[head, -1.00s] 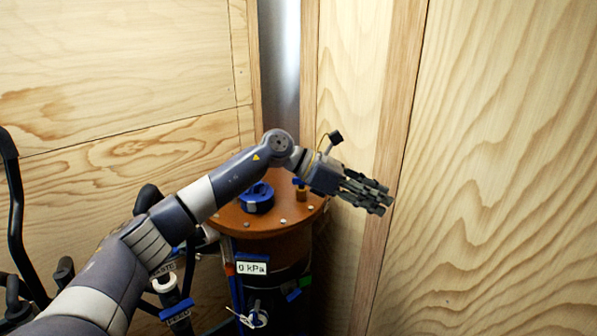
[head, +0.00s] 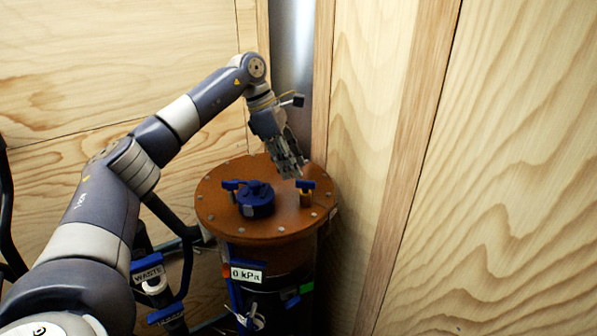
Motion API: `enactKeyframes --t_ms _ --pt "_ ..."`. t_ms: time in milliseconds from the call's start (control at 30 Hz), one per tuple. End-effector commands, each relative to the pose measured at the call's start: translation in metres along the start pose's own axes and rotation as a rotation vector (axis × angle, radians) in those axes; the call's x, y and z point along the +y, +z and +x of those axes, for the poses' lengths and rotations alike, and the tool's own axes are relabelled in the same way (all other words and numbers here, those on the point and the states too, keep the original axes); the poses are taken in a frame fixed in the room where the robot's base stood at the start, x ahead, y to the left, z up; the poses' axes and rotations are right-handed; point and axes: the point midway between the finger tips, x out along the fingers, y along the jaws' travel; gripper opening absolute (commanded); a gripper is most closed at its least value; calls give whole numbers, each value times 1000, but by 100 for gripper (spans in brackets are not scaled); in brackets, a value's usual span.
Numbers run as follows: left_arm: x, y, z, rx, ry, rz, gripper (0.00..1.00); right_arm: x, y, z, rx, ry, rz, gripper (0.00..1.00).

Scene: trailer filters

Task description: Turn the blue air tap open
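A brown round filter vessel (head: 240,229) stands in the corner with bolts around its lid. On the lid is a blue knobbed cap (head: 257,201). A small tap with a blue handle on a brass-coloured body (head: 305,196) stands right of the cap, and another blue handle (head: 232,185) shows at its left. No label shows which is the air tap. My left gripper (head: 289,168) points down just above the lid, close behind and left of the brass-bodied tap, seemingly not touching it. Its fingers overlap, so their opening is unclear. My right gripper is out of view.
A WASTE label (head: 148,273) and blue-handled pipework are at lower left. Wooden walls (head: 520,180) close in behind and at the right, near the vessel.

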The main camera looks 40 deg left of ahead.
Motion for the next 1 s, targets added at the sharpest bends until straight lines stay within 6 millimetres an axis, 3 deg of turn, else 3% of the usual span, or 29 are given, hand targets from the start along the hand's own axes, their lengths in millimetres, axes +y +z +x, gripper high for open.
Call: enactKeyframes --t_ms 133,300,433,633,767,1000 --pt "-1 1 23 1 -4 0 30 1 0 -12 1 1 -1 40" --pt "0 1 39 0 -1 0 30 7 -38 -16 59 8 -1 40" --pt "0 1 43 -1 0 1 30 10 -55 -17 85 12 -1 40" --pt "0 1 43 -1 0 1 30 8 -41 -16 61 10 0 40" --pt "0 1 43 -2 0 1 1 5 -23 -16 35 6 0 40" --pt "0 1 43 -2 1 0 0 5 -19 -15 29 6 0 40"
